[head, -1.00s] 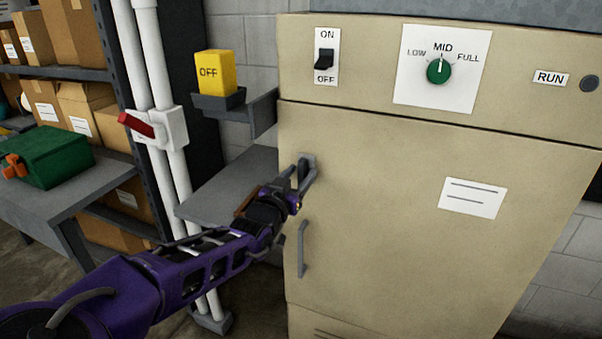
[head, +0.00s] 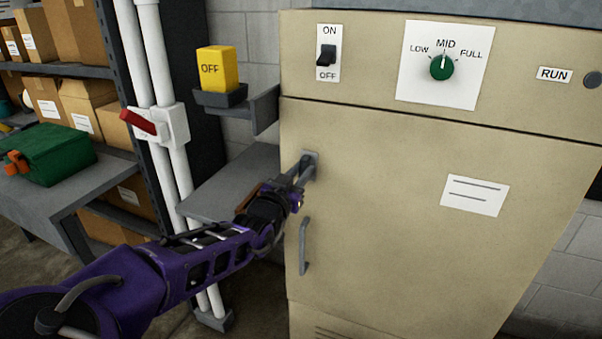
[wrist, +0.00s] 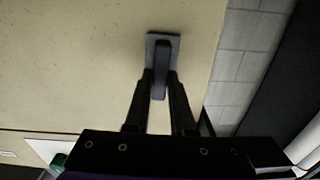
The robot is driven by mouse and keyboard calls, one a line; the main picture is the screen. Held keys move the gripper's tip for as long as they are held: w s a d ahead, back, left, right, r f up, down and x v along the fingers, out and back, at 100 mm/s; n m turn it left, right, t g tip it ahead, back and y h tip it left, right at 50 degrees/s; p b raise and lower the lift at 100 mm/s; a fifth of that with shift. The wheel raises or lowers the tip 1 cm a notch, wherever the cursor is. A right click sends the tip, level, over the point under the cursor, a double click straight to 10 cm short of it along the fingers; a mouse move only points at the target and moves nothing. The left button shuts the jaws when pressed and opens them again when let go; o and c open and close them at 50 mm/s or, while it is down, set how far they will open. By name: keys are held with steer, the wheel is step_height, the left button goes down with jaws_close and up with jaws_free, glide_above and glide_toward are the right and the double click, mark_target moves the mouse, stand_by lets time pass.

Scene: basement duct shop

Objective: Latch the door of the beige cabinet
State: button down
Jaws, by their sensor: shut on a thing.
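The beige cabinet's door (head: 400,220) looks flush with its frame. A small dark latch handle on a grey plate (head: 312,160) sits at the door's upper left edge. In the wrist view the latch plate (wrist: 152,45) and latch handle (wrist: 160,72) are in plain view. My gripper (head: 298,174) reaches in from the lower left. Its fingers (wrist: 160,85) stand on either side of the handle and are shut on it. In the head view the fingers partly hide the handle, so its exact turn is hard to tell.
A grey vertical pull handle (head: 303,246) is just below my gripper. A yellow OFF block (head: 217,68) sits on a bracket at left. White pipes (head: 160,75) with a red lever (head: 137,121) and a bench with a green box (head: 50,153) stand further left.

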steer(key=shift+s+d+f+m+b, duration=0.1)
steer(key=shift+m+b, duration=1.6)
steer(key=shift+m, duration=1.15)
steer(key=shift+w+d+f+m+b, duration=0.15)
steer(key=shift+m+b, duration=1.6)
steer(key=shift+m, duration=1.15)
steer(key=shift+s+d+r+m+b, duration=0.15)
steer(key=shift+m+b, duration=1.55)
steer(key=shift+m, duration=1.15)
steer(key=shift+a+f, duration=0.1)
steer(key=c, duration=0.8)
jaws_free()
steer(key=shift+f, duration=0.1)
steer(key=shift+o, duration=0.2)
steer(key=p+v, duration=0.1)
steer(key=v, duration=1.6)
steer(key=shift+s, duration=0.2)
